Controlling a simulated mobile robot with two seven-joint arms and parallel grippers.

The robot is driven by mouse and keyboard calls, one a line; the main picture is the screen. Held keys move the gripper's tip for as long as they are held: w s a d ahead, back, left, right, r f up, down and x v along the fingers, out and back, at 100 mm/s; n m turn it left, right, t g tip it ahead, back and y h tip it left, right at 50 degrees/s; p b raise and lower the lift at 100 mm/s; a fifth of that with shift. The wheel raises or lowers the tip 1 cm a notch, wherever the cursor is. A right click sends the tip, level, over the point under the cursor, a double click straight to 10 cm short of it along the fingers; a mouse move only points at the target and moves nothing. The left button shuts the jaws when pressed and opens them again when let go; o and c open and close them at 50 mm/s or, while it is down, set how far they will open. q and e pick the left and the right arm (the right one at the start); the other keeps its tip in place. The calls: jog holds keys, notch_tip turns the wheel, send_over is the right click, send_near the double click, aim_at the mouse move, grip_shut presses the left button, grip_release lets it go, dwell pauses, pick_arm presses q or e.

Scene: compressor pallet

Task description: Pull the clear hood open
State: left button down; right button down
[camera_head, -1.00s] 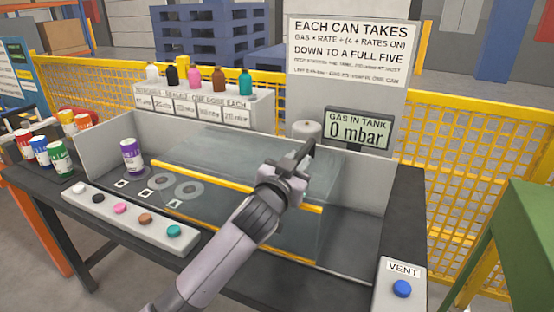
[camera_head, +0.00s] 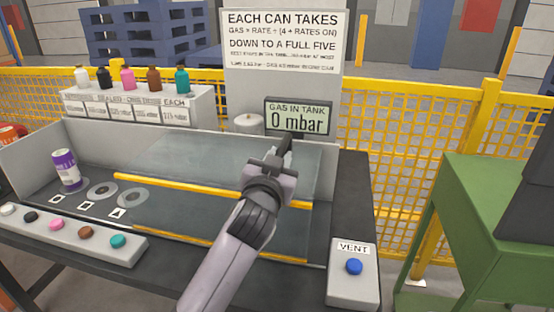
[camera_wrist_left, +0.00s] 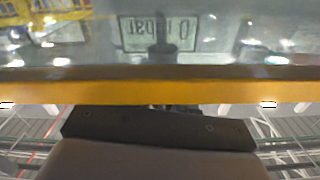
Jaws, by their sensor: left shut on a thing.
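The clear hood (camera_head: 205,160) is a see-through cover over the right part of the grey bench tray. A yellow bar (camera_head: 180,187) runs along its front upper edge, and a second yellow strip (camera_head: 190,243) runs lower down. My left gripper (camera_head: 278,160) is at the right part of the upper bar and shut on it; the fingers partly hide the contact. In the left wrist view the yellow bar (camera_wrist_left: 160,92) crosses right in front of the gripper, with clear panel beyond it. The hood appears lowered. My right gripper is not in view.
A purple can (camera_head: 66,170) and ring markings stand left of the hood. A button strip (camera_head: 72,233) lies in front. The display (camera_head: 300,117) reads 0 mbar. A vent box (camera_head: 353,270) is at the right, near a green stand (camera_head: 490,215).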

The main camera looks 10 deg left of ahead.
pick_arm(q)
jog(key=c, duration=1.1)
grip_release()
jog(key=shift+o, duration=0.2)
jog(key=shift+s+a+r, duration=0.1)
jog(key=shift+s+a, duration=0.05)
jog(key=shift+s, duration=1.65)
jog(key=shift+s+a, duration=0.1)
jog(key=shift+s, duration=1.65)
